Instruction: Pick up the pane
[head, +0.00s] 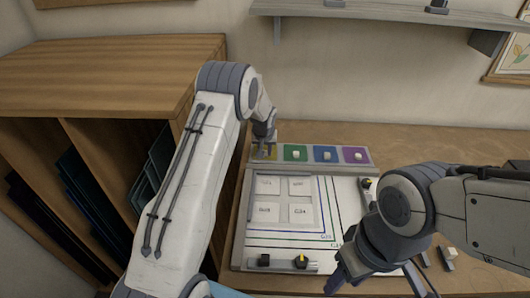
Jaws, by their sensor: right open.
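Several dark blue and teal sheets that look like glass panes (78,180) stand upright in the slots of the wooden rack at the left. Which one is the task's pane I cannot tell. My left gripper (264,149) points down at the yellow end of the colour strip (367,158), away from the rack. Its fingers are small, and whether they hold anything is unclear. My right gripper (380,280) is open over the front right of the white marked board (334,218). No pane shows between its fingers.
The board carries nested coloured outlines and several pale labelled squares (269,211). Small blocks (448,255) lie to the right. A shelf (380,12) hangs above. The back right tabletop (430,145) is clear.

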